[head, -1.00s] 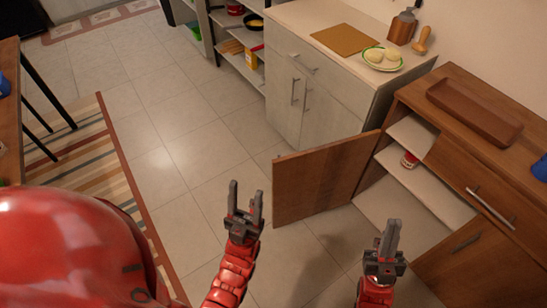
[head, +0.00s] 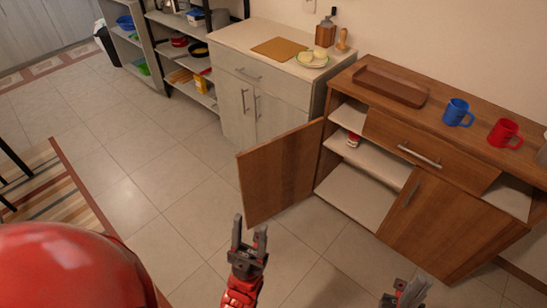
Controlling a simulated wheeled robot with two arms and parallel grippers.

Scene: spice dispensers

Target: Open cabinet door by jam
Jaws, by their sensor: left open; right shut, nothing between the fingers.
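The wooden cabinet (head: 445,140) stands at the right. Its left door (head: 281,172) is swung wide open, showing pale shelves inside. A small red and white jar (head: 353,140), perhaps the jam, is on the upper shelf behind that opening. The cabinet's right door (head: 440,227) looks closed and has a metal handle (head: 412,193). My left gripper (head: 250,236) is open and empty, in front of the open door's lower edge in the picture. My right gripper (head: 408,288) is shut and empty at the bottom edge, below the right door in the picture and partly cut off.
A brown tray (head: 390,87), a blue mug (head: 457,112) and a red mug (head: 504,132) are on the cabinet top. A pale counter (head: 262,75) with a cutting board (head: 281,49) stands behind. Tiled floor (head: 150,190) is clear left of the open door.

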